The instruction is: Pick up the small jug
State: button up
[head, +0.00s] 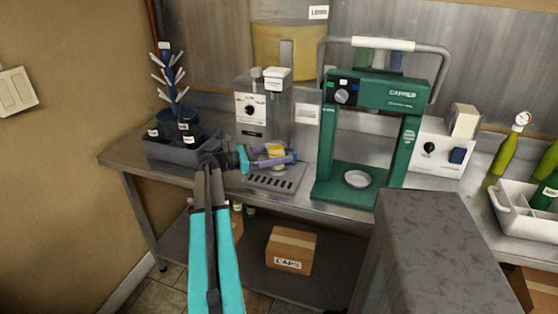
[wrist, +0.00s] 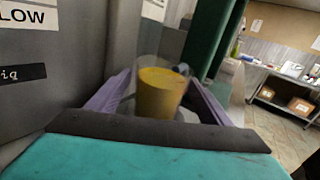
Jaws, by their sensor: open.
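The small jug (head: 277,152) is a clear vessel with yellow liquid, standing at the grey filling machine above its slotted drip tray (head: 277,179). In the wrist view the jug (wrist: 160,92) is upright in the middle, with its handle at the upper right. My gripper (head: 279,158) reaches in from the left at the jug. Its two purple fingers are apart, one on each side of the jug, in the wrist view (wrist: 160,100). Whether either finger touches the jug I cannot tell. The jug's lower part is hidden behind my gripper's palm.
The green capping machine (head: 322,180) stands close to the right of the jug. The grey filler body (head: 250,112) is close behind and left. A grey tub of dark containers (head: 172,152) is at the left on the steel bench. A cardboard box (head: 291,250) sits on the lower shelf.

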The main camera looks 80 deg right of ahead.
jog(key=c, duration=1.4)
jog(key=shift+r, duration=0.1)
jog(key=shift+r, duration=1.5)
jog(key=shift+a+r+b, duration=0.2)
jog(key=shift+a+b, duration=0.05)
jog(key=shift+b, duration=0.05)
jog(key=s+a, duration=0.1)
jog(key=a, duration=0.4)
jog(key=s+a+r+b, duration=0.1)
jog(key=s+a, duration=0.1)
jog(key=a, duration=0.2)
jog(key=s+a, duration=0.2)
jog(key=a, duration=0.3)
jog(key=shift+s+a+r+b, duration=0.1)
jog(key=shift+a+r+b, duration=0.15)
jog(key=shift+a+b, duration=0.1)
